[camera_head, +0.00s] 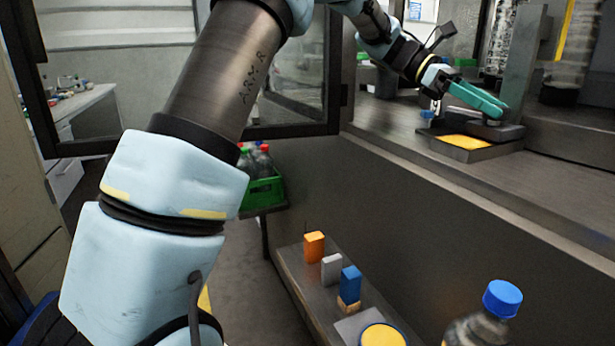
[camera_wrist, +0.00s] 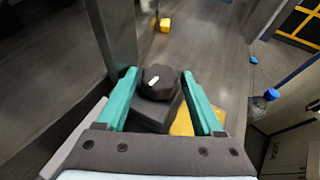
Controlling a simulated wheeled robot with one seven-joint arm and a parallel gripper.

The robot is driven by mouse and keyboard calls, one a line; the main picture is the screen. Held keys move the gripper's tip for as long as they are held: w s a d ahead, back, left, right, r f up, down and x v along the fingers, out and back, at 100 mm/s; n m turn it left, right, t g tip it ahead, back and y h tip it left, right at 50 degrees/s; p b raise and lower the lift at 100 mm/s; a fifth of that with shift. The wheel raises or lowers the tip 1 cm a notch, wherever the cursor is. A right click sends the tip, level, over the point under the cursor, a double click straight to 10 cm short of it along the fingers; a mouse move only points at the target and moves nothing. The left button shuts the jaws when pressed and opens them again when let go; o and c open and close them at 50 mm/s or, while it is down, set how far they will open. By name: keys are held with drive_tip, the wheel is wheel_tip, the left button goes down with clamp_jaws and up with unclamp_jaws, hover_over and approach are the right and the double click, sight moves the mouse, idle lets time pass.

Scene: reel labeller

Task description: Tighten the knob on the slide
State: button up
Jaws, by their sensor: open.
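The knob (camera_wrist: 160,82) is black and faceted with a white mark on top, seen in the wrist view. It sits on a dark block, the slide (camera_wrist: 155,112), beside a yellow patch (camera_wrist: 185,122). My gripper (camera_wrist: 163,77) has teal fingers, open, one on each side of the knob with a visible gap at least on the right. In the head view my gripper (camera_head: 500,109) reaches down over the slide (camera_head: 510,132) on the machine's bed, and its fingers mostly hide the knob. The yellow patch (camera_head: 463,142) lies to the left there.
A grey upright post (camera_head: 524,65) stands just behind the slide. A metal ledge (camera_head: 400,164) runs along the machine front. Below are a shelf with coloured blocks (camera_head: 314,245), a blue-capped bottle (camera_head: 502,298) and a green crate (camera_head: 262,190). An open framed door (camera_head: 333,75) stands left.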

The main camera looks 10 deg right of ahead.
drive_tip(key=shift+s+a+f+n+t+h+b, duration=0.15)
drive_tip(key=shift+n+t+h+b, duration=0.8)
drive_tip(key=shift+b, duration=1.8)
drive_tip(key=shift+a+f+n+t+h+b, duration=0.2)
drive_tip(key=shift+n+t+h+b, duration=0.75)
drive_tip(key=shift+b, duration=1.75)
drive_tip(key=n+t+b, duration=0.1)
drive_tip(key=b, duration=0.1)
drive_tip(key=n+t+b, duration=0.2)
drive_tip(key=shift+s+h+b, duration=0.3)
drive_tip(key=shift+b, duration=0.05)
drive_tip(key=shift+s+r+n+t+h+b, duration=0.1)
drive_tip(key=shift+s+n+t+h+b, duration=0.15)
drive_tip(key=shift+n+t+b, duration=0.75)
drive_tip(key=shift+r+n+t, duration=0.2)
drive_tip(key=shift+n+t, duration=0.5)
drive_tip(key=shift+t, duration=0.1)
drive_tip(key=n+t+p, duration=0.2)
drive_tip(key=shift+s+r+t, duration=0.1)
drive_tip(key=shift+r+t, duration=0.2)
drive_tip(key=n+t+y+p, duration=0.1)
drive_tip(key=n+t+p, duration=0.1)
drive_tip(key=p, duration=0.5)
drive_tip(key=shift+s+d+n+t, duration=0.1)
drive_tip(key=shift+d+n+t, duration=0.05)
drive_tip(key=shift+n+t, duration=0.25)
drive_tip(key=shift+p, duration=0.85)
drive_tip(key=shift+s+n+t+p, duration=0.1)
drive_tip(key=shift+n+t+p, duration=0.2)
drive_tip(key=shift+p, duration=0.3)
